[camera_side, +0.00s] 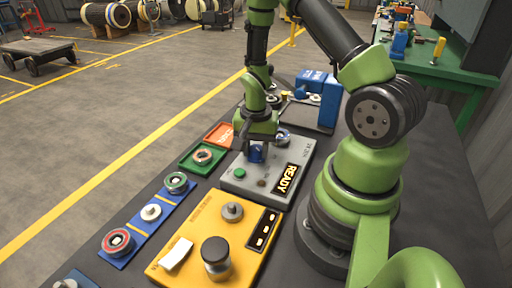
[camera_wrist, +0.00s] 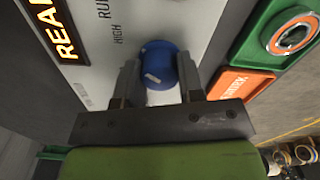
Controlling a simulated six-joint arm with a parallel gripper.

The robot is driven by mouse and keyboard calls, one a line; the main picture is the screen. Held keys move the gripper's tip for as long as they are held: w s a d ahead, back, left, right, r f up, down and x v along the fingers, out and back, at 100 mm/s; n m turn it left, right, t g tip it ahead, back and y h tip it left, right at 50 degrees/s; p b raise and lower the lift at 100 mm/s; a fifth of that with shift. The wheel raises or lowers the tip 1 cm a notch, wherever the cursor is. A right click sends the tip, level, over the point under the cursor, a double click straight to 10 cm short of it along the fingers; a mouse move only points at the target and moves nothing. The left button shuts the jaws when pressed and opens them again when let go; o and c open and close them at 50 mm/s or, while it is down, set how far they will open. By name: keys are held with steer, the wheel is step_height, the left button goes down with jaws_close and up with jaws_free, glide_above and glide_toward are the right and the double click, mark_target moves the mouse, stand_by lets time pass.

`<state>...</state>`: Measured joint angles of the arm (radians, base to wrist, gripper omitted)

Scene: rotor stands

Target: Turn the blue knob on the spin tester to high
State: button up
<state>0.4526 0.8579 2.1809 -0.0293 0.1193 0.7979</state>
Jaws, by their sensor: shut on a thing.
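The grey spin tester (camera_side: 268,184) lies on the dark bench in the side view, with a lit READY display (camera_side: 287,178) and a green button (camera_side: 240,173). My gripper (camera_side: 257,150) points down over its far part. In the wrist view my gripper (camera_wrist: 158,76) is shut on the blue knob (camera_wrist: 160,60), one finger on each side. A short white mark on the knob lies towards its lower left in that view. The word HIGH on the panel is up and left of the knob. In the side view my gripper partly hides the knob.
A yellow box (camera_side: 190,240) with a black knob (camera_side: 216,256) stands nearer the camera. A blue strip (camera_side: 146,232) with rotors, a green tray (camera_side: 188,160) and an orange tray (camera_side: 219,134) lie left of the tester. A blue machine (camera_side: 320,98) stands behind.

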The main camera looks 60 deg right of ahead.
mark_target(255, 148)
steer(key=o, duration=0.9)
step_height(255, 148, up, 10)
steer(key=s+a+r+n+t, duration=0.2)
steer(key=s+a+r+n, duration=0.1)
steer(key=r, duration=0.3)
steer(key=s+a+r+n+t+y, duration=0.1)
steer(key=s+a+r+n+t, duration=0.1)
steer(key=a+r+n, duration=0.2)
steer(key=s+a+r+n+t+y, duration=0.1)
steer(key=s+a+r+n+t, duration=0.2)
steer(key=a+r, duration=0.4)
steer(key=shift+s+r+n, duration=0.3)
steer(key=shift+s, duration=0.05)
